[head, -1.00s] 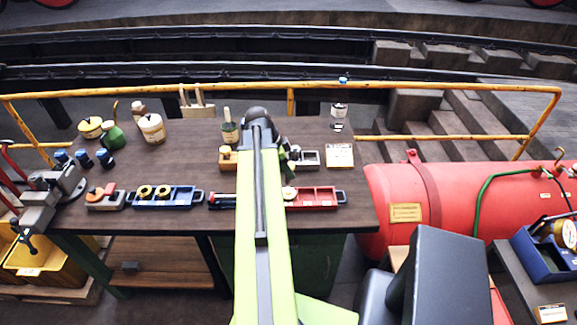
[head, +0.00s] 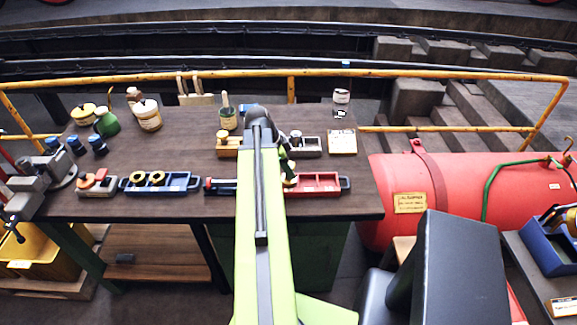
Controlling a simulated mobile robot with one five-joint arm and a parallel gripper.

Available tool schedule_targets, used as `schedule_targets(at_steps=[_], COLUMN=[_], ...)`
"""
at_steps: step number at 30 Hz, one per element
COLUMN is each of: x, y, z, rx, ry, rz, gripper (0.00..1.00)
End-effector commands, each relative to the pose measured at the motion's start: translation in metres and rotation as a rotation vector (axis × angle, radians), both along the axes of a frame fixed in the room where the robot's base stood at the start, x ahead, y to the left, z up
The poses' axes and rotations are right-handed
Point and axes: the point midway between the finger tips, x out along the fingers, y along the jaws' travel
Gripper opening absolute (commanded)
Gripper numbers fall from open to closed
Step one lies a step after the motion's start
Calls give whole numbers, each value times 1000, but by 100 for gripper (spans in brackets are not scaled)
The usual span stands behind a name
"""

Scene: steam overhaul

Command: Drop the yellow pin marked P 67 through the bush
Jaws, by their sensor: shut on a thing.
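My arm reaches over the workbench (head: 190,208), and my gripper (head: 287,168) shows only in part beside the arm, above the left end of a red tray (head: 318,182). It is shut on a small yellow thing (head: 291,181), which looks like the yellow pin. Its P 67 marking cannot be read, and the arm hides part of it. Just behind the gripper is a grey block-like tray (head: 309,147) with a round metal piece (head: 296,136) at its left end. I cannot tell whether this is the bush.
A red tank (head: 400,175) lies to the right.

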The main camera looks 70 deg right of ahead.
Motion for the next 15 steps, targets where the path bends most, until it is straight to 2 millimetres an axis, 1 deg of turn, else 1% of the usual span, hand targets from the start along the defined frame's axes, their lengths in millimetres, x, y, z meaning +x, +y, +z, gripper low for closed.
schedule_targets(at_steps=[5,6,9,12,15], x=[0,0,0,-1,-1], y=[0,0,0,0,0], z=[1,1,1,1,0], rx=[-1,-1,-1,0,0], ry=[1,1,1,0,0], rz=[0,0,-1,-1,-1], gripper=[0,42,55,66,66])
